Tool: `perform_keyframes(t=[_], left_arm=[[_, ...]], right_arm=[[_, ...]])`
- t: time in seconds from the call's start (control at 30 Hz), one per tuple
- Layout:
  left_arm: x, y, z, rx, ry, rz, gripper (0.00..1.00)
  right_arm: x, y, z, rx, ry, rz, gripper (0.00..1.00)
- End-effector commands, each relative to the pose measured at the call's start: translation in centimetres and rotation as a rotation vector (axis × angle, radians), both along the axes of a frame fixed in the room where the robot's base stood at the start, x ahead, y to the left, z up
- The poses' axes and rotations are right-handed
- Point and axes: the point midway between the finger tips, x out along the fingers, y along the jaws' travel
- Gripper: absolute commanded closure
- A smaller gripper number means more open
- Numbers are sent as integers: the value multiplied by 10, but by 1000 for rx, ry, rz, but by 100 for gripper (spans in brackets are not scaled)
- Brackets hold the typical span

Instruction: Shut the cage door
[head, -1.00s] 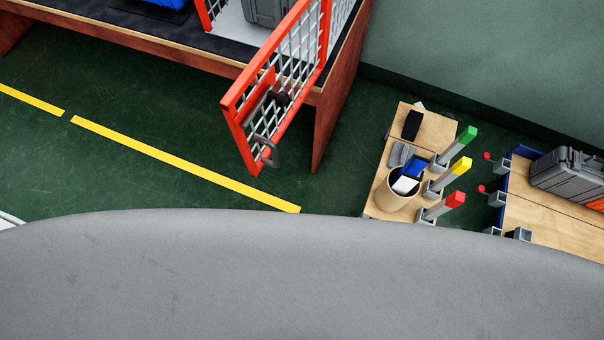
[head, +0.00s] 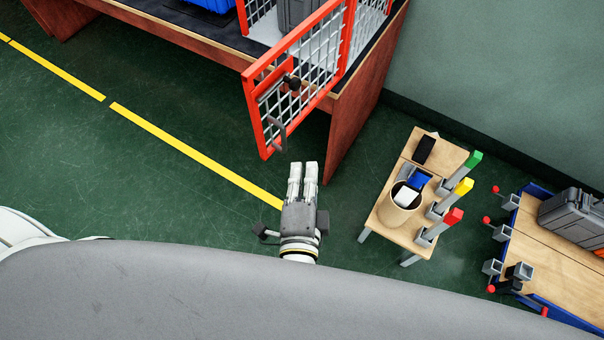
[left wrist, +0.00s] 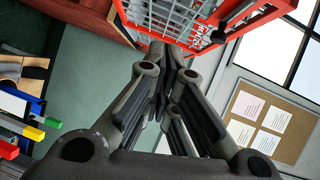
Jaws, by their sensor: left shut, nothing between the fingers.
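The cage door (head: 298,75) is a red frame with white wire mesh. It stands swung open, sticking out past the front edge of the bench. A grey pull handle (head: 277,133) and a dark latch knob (head: 291,84) are on it. My left gripper (head: 303,166) is shut and empty, just below and to the right of the door's free lower corner, apart from it in the head view. In the left wrist view, the red door frame (left wrist: 262,14) shows beyond my shut fingers (left wrist: 164,52). My right gripper is not in view.
The bench (head: 350,110) carries the cage, a grey case (head: 297,12) inside it and a blue bin (head: 212,4). Floor at left is clear.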

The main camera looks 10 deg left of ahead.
Motion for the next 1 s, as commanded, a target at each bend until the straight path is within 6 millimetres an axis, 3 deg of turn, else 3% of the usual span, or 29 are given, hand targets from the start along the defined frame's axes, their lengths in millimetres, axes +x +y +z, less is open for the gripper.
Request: perform_keyframes(t=[0.33, 0.6, 1.0], left_arm=[[69, 9, -6, 0, 0, 0, 100], [85, 37, -16, 2, 2, -2, 100], [88, 40, -18, -2, 3, -1, 100]], right_arm=[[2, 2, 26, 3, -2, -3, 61], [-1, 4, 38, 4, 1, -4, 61], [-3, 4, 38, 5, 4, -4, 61]])
